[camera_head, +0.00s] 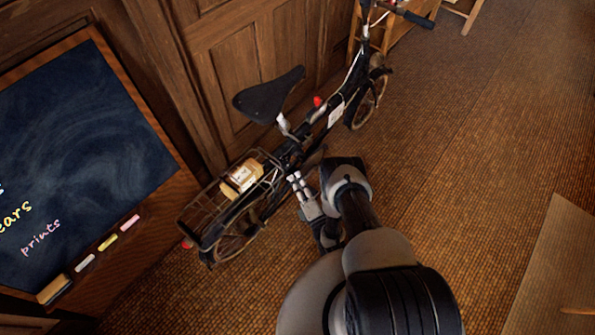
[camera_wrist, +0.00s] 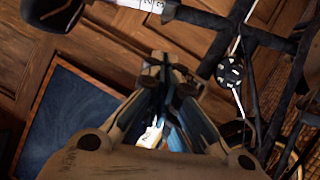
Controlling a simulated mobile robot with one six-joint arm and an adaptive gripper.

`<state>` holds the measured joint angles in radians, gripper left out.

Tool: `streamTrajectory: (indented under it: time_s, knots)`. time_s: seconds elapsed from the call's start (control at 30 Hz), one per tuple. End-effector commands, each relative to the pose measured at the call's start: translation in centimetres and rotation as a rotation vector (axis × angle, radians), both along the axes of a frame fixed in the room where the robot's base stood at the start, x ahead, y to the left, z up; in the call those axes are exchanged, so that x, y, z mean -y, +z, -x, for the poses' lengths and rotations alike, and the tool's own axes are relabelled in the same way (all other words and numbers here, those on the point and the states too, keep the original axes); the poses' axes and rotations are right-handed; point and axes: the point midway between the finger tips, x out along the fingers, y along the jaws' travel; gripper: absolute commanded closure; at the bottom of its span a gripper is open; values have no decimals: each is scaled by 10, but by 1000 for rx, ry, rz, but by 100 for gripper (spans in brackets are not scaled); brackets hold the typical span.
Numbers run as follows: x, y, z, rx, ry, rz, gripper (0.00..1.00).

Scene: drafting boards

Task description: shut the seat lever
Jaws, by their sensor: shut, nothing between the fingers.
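A black folding bicycle stands by the wood-panelled wall, with a black saddle (camera_head: 268,95) on a pale seat post (camera_head: 284,125). In the wrist view the saddle (camera_wrist: 55,12) is at the top left, and the white seat post with number marks (camera_wrist: 135,4) is at the top edge. The seat lever is too small and dark for me to make out which way it stands. My gripper (camera_head: 293,178) is shut and empty, beside the frame below the seat post. In the wrist view the closed fingers (camera_wrist: 165,65) point up toward the bicycle, apart from the seat post.
A wire rear rack (camera_head: 208,222) holds a labelled jar (camera_head: 242,176) left of my gripper. A framed chalkboard (camera_head: 75,140) leans at the left, with chalk on its ledge. A board (camera_head: 555,265) is at the lower right. The carpeted floor (camera_head: 480,130) is clear on the right.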

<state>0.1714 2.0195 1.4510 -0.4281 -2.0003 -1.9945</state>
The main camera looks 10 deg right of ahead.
Motion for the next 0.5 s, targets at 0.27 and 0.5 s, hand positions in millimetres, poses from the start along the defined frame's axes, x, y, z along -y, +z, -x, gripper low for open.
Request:
streamTrajectory:
  time_s: [0.27, 0.5]
  knots:
    - [-14, 6, -57, 7, 1, 0, 100]
    - [-1, 15, -90, 3, -7, -2, 100]
